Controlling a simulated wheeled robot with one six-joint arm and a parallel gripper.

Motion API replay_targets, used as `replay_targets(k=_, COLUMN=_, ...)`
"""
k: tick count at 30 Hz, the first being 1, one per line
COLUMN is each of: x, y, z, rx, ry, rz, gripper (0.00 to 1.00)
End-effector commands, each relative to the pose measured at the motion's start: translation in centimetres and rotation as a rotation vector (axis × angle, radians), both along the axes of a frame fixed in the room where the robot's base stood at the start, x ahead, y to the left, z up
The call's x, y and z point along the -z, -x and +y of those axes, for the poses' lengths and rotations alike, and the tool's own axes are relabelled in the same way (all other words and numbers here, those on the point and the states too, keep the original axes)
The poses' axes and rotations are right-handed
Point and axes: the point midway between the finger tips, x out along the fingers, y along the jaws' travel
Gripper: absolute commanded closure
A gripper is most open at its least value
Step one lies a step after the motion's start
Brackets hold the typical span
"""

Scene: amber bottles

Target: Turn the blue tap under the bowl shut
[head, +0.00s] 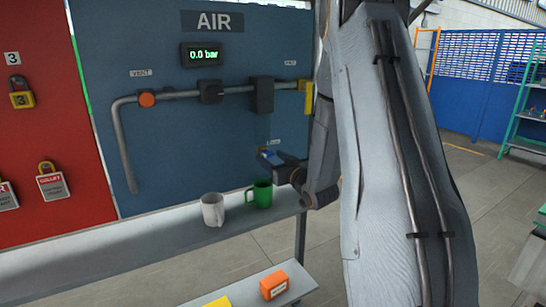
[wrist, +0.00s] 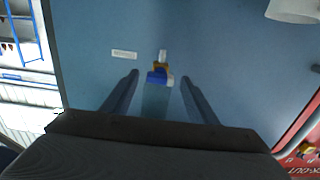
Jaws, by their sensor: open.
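The blue tap (wrist: 158,78) shows in the wrist view with a brass-coloured part and a pale stub beside it. A clear bluish bowl (wrist: 155,102) adjoins it, partly seen between my fingers. My gripper (wrist: 160,80) is open, one finger on each side of the tap, with a visible gap on both sides. Whether the fingertips reach the tap's depth is hard to tell. In the head view my gripper (head: 284,160) is at the blue panel near the small blue tap (head: 266,153), low on the panel and partly hidden by my arm.
A white mug (head: 212,210) and a green mug (head: 260,194) stand on the grey shelf (head: 150,241) below. A grey pipe (head: 122,140) with an orange knob (head: 147,100) runs on the panel under the AIR sign (head: 212,22). The gauge (head: 201,54) reads 0.0 bar. An orange box (head: 274,285) sits lower.

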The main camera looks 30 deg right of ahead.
Motion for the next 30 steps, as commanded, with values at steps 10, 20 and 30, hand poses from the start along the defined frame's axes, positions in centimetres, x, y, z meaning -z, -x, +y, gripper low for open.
replay_targets(k=10, x=0.00, y=-0.06, z=-0.01, rx=0.000, ry=0.000, rz=0.000, gripper=0.67)
replay_targets(k=20, x=-0.02, y=-0.04, z=-0.02, rx=0.001, ry=-0.010, rz=-0.001, gripper=0.88)
replay_targets(k=30, x=-0.04, y=-0.06, z=-0.03, rx=0.000, ry=-0.168, rz=0.005, gripper=0.88)
